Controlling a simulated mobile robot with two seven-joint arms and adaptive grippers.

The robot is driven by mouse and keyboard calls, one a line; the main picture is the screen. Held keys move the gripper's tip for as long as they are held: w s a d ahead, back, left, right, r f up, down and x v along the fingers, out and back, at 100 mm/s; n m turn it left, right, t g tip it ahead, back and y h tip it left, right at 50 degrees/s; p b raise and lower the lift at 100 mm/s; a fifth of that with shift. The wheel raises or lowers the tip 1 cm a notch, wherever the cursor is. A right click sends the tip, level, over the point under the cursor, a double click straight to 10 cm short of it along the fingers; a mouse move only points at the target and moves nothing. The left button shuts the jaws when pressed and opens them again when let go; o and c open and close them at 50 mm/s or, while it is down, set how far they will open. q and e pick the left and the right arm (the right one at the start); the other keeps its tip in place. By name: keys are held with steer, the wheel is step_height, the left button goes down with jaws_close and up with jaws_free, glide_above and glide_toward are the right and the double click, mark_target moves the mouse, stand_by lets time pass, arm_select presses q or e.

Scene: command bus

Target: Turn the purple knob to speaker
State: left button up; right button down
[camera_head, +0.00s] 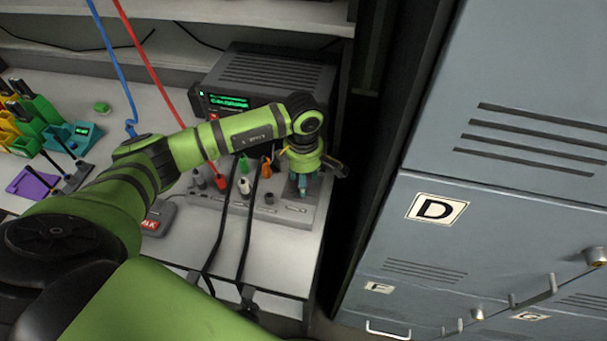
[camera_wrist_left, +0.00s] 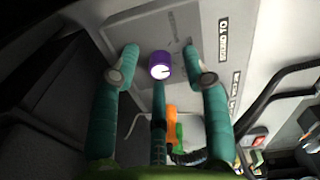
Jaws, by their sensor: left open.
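The purple knob (camera_wrist_left: 160,66) shows in the left wrist view on a grey panel (camera_wrist_left: 178,22), with a white face and a dark pointer mark. My left gripper (camera_wrist_left: 165,62) is open, with its teal fingers apart on either side of the knob and not visibly touching it. In the head view my left gripper (camera_head: 303,184) points down over the right end of the grey panel (camera_head: 292,213). The knob is hidden there behind the gripper. Labels beside the knob show only in part in the left wrist view. My right gripper is not in view.
Orange (camera_head: 266,168), green and red plugs and black cables stand on the panel left of my gripper. A black radio (camera_head: 265,80) stands behind. Grey lockers (camera_head: 470,200) rise at the right, past a dark gap.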

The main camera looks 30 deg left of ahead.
arm_select(q)
steer(key=shift+f, duration=0.15)
jaws_close()
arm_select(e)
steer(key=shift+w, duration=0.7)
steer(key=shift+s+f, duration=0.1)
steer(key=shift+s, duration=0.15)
arm_select(q)
steer(key=shift+n, duration=0.3)
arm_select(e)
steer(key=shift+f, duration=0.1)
arm_select(q)
steer(key=shift+n+b, duration=0.75)
steer(key=shift+n, duration=0.25)
steer(key=n+b, duration=0.1)
steer(key=n, duration=0.3)
steer(key=shift+b, duration=0.3)
steer(key=shift+w+n+b, duration=0.1)
steer(key=shift+n+b, duration=0.2)
steer(key=shift+n, duration=0.8)
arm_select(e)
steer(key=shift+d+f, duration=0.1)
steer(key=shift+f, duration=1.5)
